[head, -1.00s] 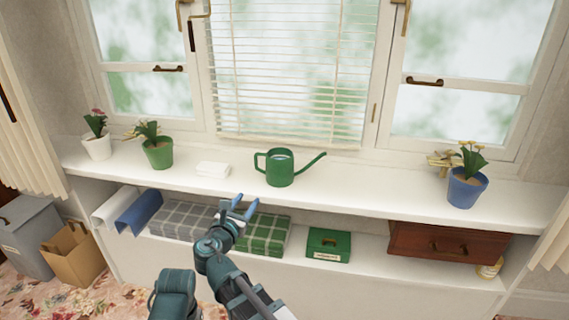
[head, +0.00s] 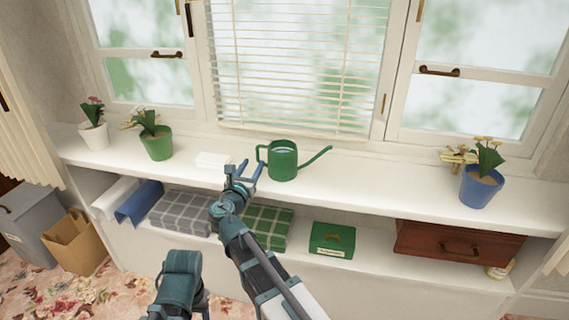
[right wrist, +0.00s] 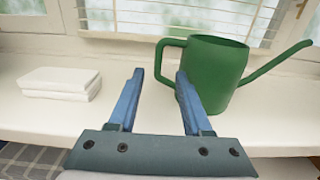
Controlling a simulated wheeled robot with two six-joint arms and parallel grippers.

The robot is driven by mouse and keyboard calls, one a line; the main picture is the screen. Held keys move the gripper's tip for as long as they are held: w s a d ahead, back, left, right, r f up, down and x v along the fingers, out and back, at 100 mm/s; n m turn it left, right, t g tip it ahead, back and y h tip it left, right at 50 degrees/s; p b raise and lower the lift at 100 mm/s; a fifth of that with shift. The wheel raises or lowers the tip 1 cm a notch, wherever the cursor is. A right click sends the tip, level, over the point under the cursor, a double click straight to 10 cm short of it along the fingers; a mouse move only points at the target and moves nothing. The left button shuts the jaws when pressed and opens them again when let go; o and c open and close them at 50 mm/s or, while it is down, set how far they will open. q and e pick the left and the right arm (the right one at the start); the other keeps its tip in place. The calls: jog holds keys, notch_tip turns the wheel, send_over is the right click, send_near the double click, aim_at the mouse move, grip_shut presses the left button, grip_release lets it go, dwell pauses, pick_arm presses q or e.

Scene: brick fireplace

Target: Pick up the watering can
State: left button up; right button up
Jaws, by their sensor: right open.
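The green watering can (head: 283,161) stands upright on the white windowsill, its handle on the left and its long spout to the right. It also shows in the right wrist view (right wrist: 217,72), just ahead and right of the fingers. My right gripper (head: 250,170) is open and empty over the sill, just left of the can and near its handle. In the right wrist view its blue fingers (right wrist: 158,95) are apart, and the right finger overlaps the lower left of the can. I cannot tell whether it touches. My left gripper is not in view.
A stack of white blocks or cloths (head: 212,160) lies left of the gripper. Potted plants stand at the left (head: 157,145) and a blue pot (head: 478,188) at the right. The shelf below holds folded checked cloths (head: 268,226), a green box (head: 333,240) and a wooden drawer (head: 458,243).

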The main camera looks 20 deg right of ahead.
aim_at(258, 158)
jog(key=shift+w+d, duration=0.45)
jog(key=shift+w, duration=0.15)
jog(key=shift+w+d+f+b, duration=0.2)
jog(key=shift+w+d, duration=0.15)
jog(key=shift+w, duration=0.35)
jog(key=shift+w+d+f+b, duration=0.25)
jog(key=shift+w+d, duration=0.1)
jog(key=shift+w, duration=0.3)
jog(key=shift+w+d+f+b, duration=0.2)
jog(key=shift+w+d, duration=0.15)
jog(key=shift+w, duration=0.35)
jog(key=shift+w+d, duration=0.25)
grip_shut()
